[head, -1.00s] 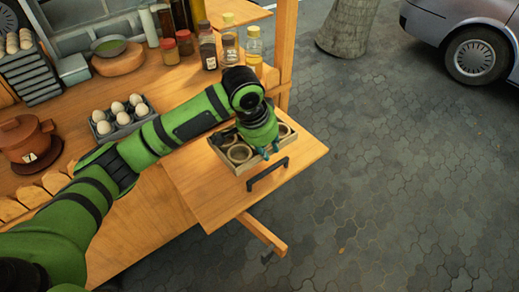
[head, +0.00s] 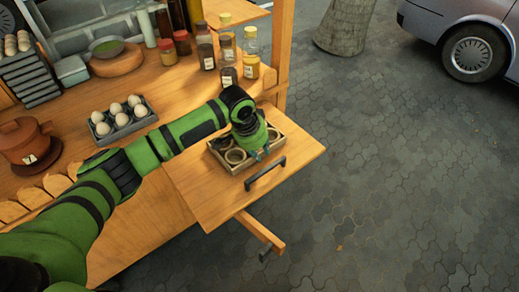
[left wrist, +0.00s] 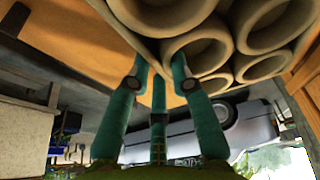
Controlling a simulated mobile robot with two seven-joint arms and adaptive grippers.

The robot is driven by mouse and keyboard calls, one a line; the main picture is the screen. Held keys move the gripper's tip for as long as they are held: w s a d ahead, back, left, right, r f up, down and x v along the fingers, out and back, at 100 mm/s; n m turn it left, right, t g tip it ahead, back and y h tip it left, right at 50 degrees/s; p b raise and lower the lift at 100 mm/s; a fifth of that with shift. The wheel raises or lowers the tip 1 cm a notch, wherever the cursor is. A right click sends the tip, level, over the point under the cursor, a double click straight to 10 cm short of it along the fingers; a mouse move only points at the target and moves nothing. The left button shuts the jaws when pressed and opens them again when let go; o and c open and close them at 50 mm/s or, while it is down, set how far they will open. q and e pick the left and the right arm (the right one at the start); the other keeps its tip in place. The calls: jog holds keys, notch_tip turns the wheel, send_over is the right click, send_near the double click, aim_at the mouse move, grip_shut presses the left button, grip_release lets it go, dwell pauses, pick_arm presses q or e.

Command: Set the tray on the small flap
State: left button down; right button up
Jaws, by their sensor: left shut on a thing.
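The tray (head: 236,173) is a shallow rectangular holder with several round clay cups in it. It is over the small flap (head: 215,208), a square wooden leaf at the counter's end, and looks level and very close to its surface; I cannot tell whether it fully touches. My left gripper (head: 259,154) points down at the tray and is shut on it, hiding part of its middle and right side. In the left wrist view my left gripper's teal fingers (left wrist: 160,75) reach the cups (left wrist: 198,45) at the tray's edge. My right gripper is not in view.
Sauce bottles (head: 227,52) and an egg carton (head: 122,118) stand on the counter. The flap's left and front parts are clear. Paving lies beyond it.

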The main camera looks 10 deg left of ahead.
pick_arm(q)
jog(key=c, duration=1.1)
grip_release()
jog(key=shift+f, duration=0.1)
jog(key=v, duration=1.2)
jog(key=shift+b, duration=0.3)
